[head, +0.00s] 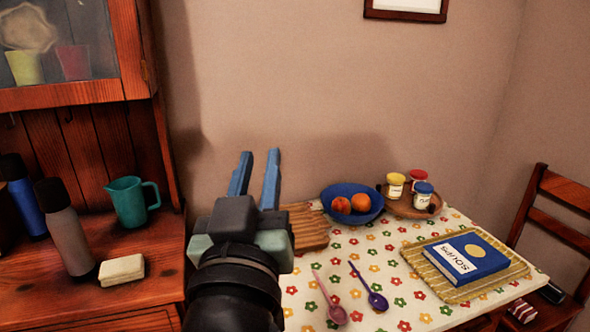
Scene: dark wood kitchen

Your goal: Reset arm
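My gripper (255,174) is in the middle of the head view, with its two blue fingers pointing up and away. The fingers are apart with a visible gap, and nothing shows between them. It is raised in front of the wall, between the wooden cupboard and the table. My dark arm link below it hides part of the table's left end and part of a striped wooden board (308,228).
The flowered table (400,268) bears a blue bowl (369,214) with oranges, several jars on a round tray, two spoons, and a book (466,258) on a woven mat. The cupboard shelf (150,242) at left holds a teal jug (130,203), bottles and a pale block. A chair (548,215) stands right.

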